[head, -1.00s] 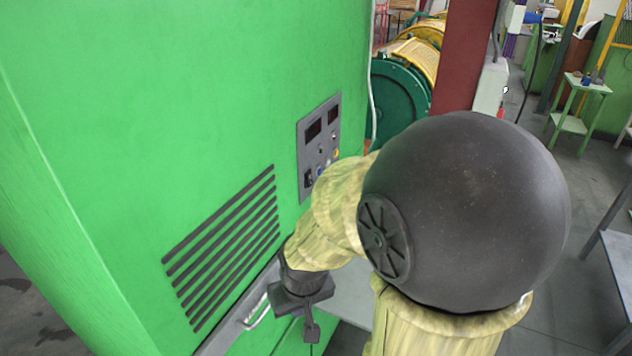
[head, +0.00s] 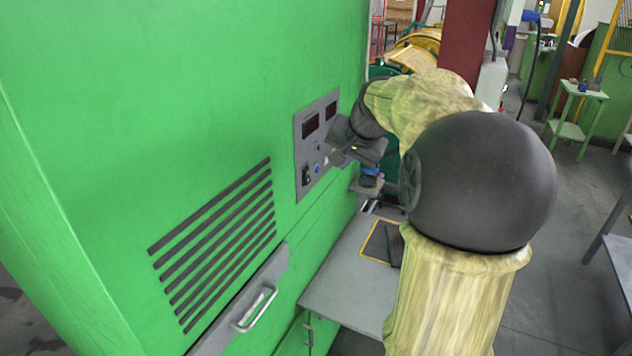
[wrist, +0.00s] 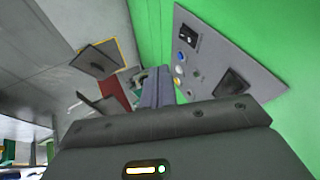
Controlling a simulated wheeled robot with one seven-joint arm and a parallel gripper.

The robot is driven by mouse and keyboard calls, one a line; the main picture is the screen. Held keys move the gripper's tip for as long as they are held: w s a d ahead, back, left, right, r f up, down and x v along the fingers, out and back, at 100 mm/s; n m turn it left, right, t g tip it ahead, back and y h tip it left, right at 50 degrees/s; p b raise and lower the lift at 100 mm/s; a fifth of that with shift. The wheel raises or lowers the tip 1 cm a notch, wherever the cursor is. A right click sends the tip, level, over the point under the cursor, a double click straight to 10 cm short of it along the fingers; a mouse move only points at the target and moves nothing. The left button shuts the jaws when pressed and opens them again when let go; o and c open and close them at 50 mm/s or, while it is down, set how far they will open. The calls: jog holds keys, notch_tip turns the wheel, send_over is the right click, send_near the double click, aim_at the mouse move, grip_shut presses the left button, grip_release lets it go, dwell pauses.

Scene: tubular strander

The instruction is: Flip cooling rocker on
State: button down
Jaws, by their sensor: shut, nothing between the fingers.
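The grey control panel (head: 313,150) is on the green cabinet's face. It also shows in the wrist view (wrist: 215,60). A black rocker switch (head: 307,176) sits at the panel's lower left, and in the wrist view the rocker (wrist: 187,38) is near the panel's upper end. Its label is too small to read, and I cannot tell its position. My gripper (head: 337,158) is shut and empty, near the panel's right lower part, apart from the rocker. In the wrist view its fingers (wrist: 157,88) point past the panel's edge.
Blue and pale buttons (wrist: 180,68) lie beside the rocker, with dark displays (head: 311,126) above. A grey table (head: 335,285) below holds a dark yellow-edged mat (head: 378,242). Vent slats (head: 215,245) and a drawer handle (head: 255,308) are at lower left.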

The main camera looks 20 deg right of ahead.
aim_at(307, 176)
jog(key=shift+f, duration=0.15)
jog(key=w+a+f+p, duration=0.2)
jog(key=w+f+p, duration=0.2)
jog(key=w+f, duration=0.4)
jog(key=shift+w+a+f, duration=0.25)
jog(key=shift+w+f, duration=0.05)
jog(key=shift+w, duration=0.15)
